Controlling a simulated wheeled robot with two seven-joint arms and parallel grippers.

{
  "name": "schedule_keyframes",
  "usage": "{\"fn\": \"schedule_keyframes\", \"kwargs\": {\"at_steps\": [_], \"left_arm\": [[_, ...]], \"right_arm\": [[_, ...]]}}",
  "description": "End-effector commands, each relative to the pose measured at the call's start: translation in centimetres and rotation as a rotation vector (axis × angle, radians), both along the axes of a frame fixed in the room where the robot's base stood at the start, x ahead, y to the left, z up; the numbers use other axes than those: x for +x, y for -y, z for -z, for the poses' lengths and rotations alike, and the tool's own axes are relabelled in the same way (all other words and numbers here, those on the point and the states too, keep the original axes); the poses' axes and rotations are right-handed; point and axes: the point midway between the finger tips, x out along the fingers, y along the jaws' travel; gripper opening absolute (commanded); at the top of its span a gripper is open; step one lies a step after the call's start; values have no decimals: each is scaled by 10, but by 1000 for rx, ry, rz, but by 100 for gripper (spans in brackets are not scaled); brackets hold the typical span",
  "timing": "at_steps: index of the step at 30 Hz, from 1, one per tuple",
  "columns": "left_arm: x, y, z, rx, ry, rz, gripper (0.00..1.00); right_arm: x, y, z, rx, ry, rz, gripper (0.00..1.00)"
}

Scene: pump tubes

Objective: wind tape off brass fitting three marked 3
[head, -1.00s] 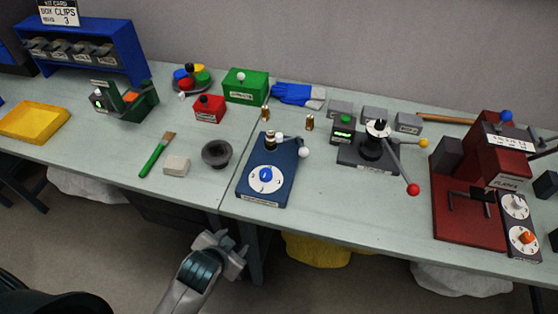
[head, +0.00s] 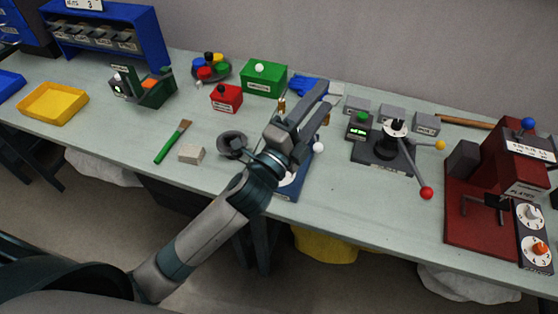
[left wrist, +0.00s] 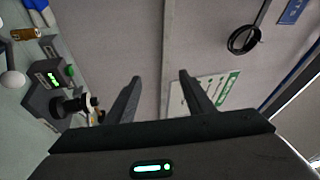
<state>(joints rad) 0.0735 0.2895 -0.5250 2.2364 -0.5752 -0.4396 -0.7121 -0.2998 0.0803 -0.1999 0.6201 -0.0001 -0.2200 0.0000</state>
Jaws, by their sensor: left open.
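My left gripper (head: 320,97) is raised over the blue winding device (head: 288,190) and hides most of it. In the left wrist view its two fingers (left wrist: 160,78) are apart, with nothing between them. A small brass fitting (head: 281,104) stands on the bench just left of the gripper. A brass fitting (left wrist: 25,34) also shows at the upper left of the left wrist view, outside the fingers. No mark 3 or tape can be made out. The device's white ball knob (head: 319,147) shows right of my arm. My right gripper is out of view.
A dark bowl (head: 231,146) is beside my forearm. The red box (head: 227,98) and green box (head: 264,78) stand behind.

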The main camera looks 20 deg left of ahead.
Motion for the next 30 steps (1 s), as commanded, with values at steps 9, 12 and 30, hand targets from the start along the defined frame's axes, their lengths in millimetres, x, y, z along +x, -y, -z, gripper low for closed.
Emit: {"fn": "schedule_keyframes", "kwargs": {"at_steps": [9, 12, 30], "left_arm": [[-60, 124, -112, 598, 884, 235, 48], [-89, 154, -112, 779, 1168, 299, 48], [-89, 83, 63, -1398, -2408, -899, 48]], "right_arm": [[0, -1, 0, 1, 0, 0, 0], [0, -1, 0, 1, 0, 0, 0], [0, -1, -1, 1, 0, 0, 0]]}}
